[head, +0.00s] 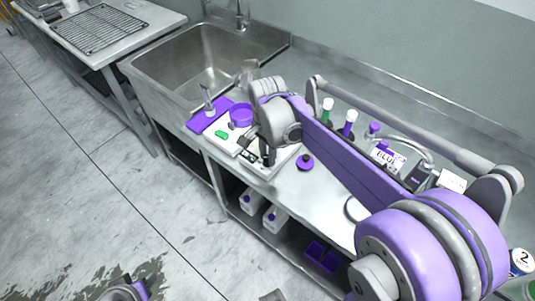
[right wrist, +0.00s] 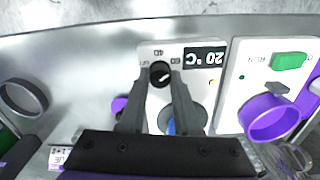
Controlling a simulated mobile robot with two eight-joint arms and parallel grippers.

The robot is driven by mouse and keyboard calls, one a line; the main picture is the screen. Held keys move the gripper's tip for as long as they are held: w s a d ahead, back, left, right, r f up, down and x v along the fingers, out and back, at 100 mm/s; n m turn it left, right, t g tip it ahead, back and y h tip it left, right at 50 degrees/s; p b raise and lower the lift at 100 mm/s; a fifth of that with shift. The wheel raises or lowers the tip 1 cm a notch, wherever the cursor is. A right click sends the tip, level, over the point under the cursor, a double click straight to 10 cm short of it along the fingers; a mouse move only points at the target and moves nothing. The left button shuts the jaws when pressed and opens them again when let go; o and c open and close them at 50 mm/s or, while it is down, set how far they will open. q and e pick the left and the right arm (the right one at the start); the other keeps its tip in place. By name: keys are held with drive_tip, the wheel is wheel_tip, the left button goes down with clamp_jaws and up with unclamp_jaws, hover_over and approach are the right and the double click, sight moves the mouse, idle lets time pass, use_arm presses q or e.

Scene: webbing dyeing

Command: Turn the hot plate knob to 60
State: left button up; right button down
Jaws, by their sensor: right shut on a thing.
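The hot plate (right wrist: 150,49) is a white unit on the steel counter, with a dark display (right wrist: 205,57) that appears to read 20 °C. Its black knob (right wrist: 160,72) has printed marks around it, including 40 and 60. The knob's pale pointer is too small to read surely. My right gripper (right wrist: 160,82) is shut on the knob, one finger on each side. In the head view, my right gripper (head: 267,157) reaches down over the hot plate (head: 285,158), and the arm hides part of it.
A white device with a green switch (right wrist: 289,61) and purple ring (right wrist: 270,117) stands close beside the hot plate. A sink (head: 205,65) lies beyond it. Capped tubes (head: 348,124) and a BLUE-labelled item (head: 386,158) stand behind my arm. The counter's front strip is mostly clear.

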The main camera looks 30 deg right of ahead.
sight(267, 157)
drive_tip(key=shift+m, duration=0.6)
drive_tip(key=c, duration=0.6)
unclamp_jaws()
wheel_tip(267, 157, up, 11)
drive_tip(key=shift+f+p, duration=0.1)
drive_tip(key=shift+p, duration=0.3)
